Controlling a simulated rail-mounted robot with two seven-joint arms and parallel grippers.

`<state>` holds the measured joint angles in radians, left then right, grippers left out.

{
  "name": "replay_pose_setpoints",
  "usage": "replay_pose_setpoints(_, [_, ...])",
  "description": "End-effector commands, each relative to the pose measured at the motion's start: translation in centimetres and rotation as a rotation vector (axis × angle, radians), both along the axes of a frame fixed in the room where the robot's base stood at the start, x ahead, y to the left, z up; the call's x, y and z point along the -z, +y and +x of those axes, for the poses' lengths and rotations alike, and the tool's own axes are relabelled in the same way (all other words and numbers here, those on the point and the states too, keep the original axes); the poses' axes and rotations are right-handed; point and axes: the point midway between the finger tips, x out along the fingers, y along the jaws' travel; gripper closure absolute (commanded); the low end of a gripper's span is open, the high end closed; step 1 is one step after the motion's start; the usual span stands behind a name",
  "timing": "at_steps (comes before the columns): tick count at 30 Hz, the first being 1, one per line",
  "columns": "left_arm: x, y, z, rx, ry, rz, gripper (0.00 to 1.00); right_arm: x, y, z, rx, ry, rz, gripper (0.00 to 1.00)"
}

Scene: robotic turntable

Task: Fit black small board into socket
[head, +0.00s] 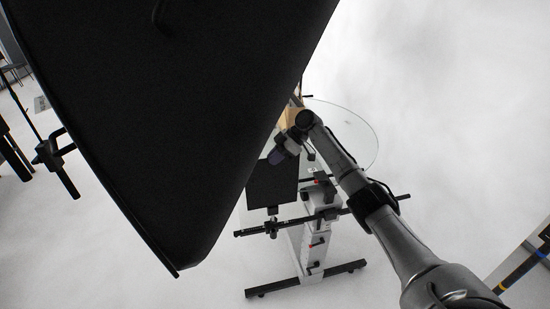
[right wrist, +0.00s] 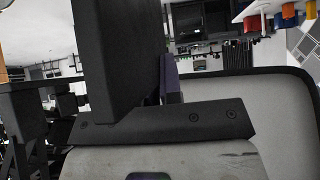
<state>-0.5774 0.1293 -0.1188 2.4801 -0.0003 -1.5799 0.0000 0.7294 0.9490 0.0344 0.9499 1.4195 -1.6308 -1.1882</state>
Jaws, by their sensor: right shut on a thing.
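A black rectangular board (head: 272,183) shows in the head view just below my right gripper (head: 284,152), near the turntable stand. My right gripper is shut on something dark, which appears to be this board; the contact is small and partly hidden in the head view. In the right wrist view a dark slab (right wrist: 112,55) rises upright at the gripper's jaws, close to a purple-grey finger (right wrist: 172,82). I cannot make out the socket. My left gripper is not in view.
A large black panel (head: 170,110) fills the upper left of the head view and hides much. A round glass top (head: 358,140) and a stand with a black crossbar and feet (head: 305,280) are near my right arm. The pale floor (head: 450,150) to the right is clear.

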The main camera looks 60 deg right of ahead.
Motion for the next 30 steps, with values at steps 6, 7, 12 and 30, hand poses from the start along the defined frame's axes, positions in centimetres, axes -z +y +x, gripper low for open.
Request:
replay_pose_setpoints(6, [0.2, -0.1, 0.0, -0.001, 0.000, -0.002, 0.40, 0.1, -0.2, -0.2, -0.001, -0.006, 0.007, 1.00])
replay_pose_setpoints(7, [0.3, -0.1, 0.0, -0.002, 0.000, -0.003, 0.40, 0.3, -0.2, -0.2, -0.001, -0.006, 0.007, 1.00])
replay_pose_setpoints(12, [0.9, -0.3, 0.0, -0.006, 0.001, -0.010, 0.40, 1.3, -0.2, -0.2, 0.000, -0.006, 0.006, 1.00])
replay_pose_setpoints(30, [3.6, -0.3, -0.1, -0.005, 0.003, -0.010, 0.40, 5.6, -0.2, -0.2, 0.000, -0.006, 0.006, 1.00])
